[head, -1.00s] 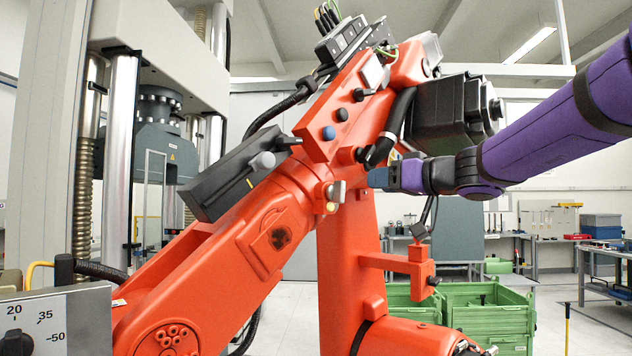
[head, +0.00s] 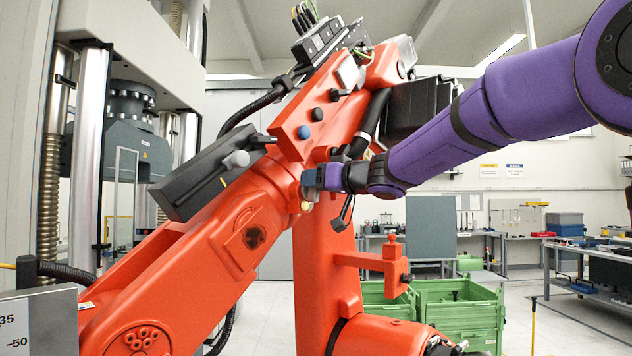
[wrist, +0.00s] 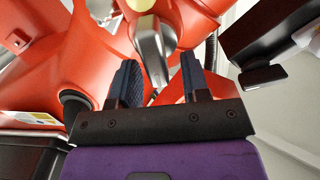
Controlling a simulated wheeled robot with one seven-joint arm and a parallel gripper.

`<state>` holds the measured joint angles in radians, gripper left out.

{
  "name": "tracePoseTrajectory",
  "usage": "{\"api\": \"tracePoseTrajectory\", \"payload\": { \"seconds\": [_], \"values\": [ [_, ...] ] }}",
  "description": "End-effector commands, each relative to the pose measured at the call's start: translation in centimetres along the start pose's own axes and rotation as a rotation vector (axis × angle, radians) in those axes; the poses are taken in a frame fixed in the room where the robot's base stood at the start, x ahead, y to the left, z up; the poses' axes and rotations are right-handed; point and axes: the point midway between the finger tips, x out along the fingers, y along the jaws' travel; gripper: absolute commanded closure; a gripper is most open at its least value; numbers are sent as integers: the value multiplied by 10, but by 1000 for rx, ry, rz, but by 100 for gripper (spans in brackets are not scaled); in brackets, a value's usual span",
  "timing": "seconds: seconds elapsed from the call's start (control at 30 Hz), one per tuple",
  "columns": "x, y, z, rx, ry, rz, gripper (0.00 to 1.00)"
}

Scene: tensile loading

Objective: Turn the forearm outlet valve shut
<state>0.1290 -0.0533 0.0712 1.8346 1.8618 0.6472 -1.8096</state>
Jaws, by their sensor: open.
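The outlet valve on the orange forearm shows in the wrist view as a grey metal lever (wrist: 150,45) with a brass-coloured fitting (wrist: 140,4) at its top. In the head view my gripper covers most of the lever, and only the brass part (head: 306,206) shows just below the fingers. My gripper (head: 312,180) is at the forearm joint. In the wrist view its two dark fingers (wrist: 158,80) are apart, with the lever's lower end in line with the gap between them. I cannot tell whether they touch it.
Black and blue knobs (head: 318,114) sit on the orange block just above the gripper. A dark grey box with a grey knob (head: 237,159) is to the left. A test frame column (head: 90,150) stands further left. Green crates (head: 455,310) stand behind at lower right.

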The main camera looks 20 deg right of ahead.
Motion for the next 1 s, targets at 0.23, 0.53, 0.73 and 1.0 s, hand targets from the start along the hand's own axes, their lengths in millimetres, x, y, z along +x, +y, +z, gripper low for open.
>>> {"api": "tracePoseTrajectory", "payload": {
  "seconds": [0.23, 0.53, 0.73, 1.0],
  "values": [
    [1, 0, 0, 0, 0, 0, 57],
    [1, 0, 0, 2, 0, 0, 87],
    [1, 1, 0, 42, -1, 0, 87],
    [1, 5, 1, 208, -2, -1, 87]
  ]
}}
